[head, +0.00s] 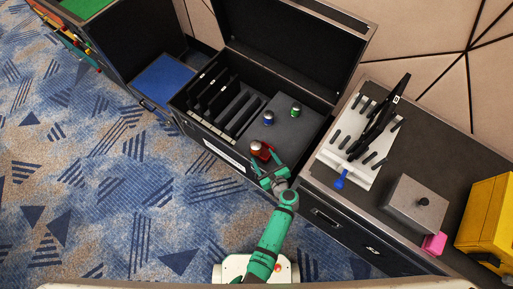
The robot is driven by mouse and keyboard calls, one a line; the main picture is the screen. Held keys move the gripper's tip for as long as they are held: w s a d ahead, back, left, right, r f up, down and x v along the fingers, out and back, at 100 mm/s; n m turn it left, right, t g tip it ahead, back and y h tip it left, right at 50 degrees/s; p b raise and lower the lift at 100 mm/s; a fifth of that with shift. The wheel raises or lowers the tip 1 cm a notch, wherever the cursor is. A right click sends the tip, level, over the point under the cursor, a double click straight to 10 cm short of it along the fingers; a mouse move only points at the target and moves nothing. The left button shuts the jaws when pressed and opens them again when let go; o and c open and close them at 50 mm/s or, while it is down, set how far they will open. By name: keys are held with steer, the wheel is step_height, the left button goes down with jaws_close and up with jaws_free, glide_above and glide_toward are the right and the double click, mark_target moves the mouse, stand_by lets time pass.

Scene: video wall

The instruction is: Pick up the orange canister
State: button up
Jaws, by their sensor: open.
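A small canister (257,146), red-orange with a silvery top, stands near the front edge of the open black case (312,143). It looks upright, though its lower part is partly hidden by a dark red shape beside it. My gripper (267,168) is teal and reaches in over the case's front edge, just in front of the canister. Its jaws are open and nothing shows held between them. Whether a fingertip touches the canister I cannot tell.
A blue canister (268,118) and a green canister (295,110) stand farther back in the case. Black slotted dividers (217,98) rise to the left, and the raised lid (290,45) stands behind. A counter with a white rack (337,160) is on the right.

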mark_target(256, 146)
steer(key=shift+w+a+f+m+y, duration=0.15)
steer(key=shift+w+m+y, duration=0.25)
steer(key=shift+m, duration=0.2)
steer(key=shift+w+a+f, duration=0.1)
steer(key=shift+w, duration=0.1)
steer(key=x, duration=0.7)
steer(key=shift+w+a, duration=0.1)
steer(key=shift+c, duration=0.2)
steer(key=c, duration=1.2)
steer(key=shift+c, duration=0.2)
steer(key=shift+r, duration=0.25)
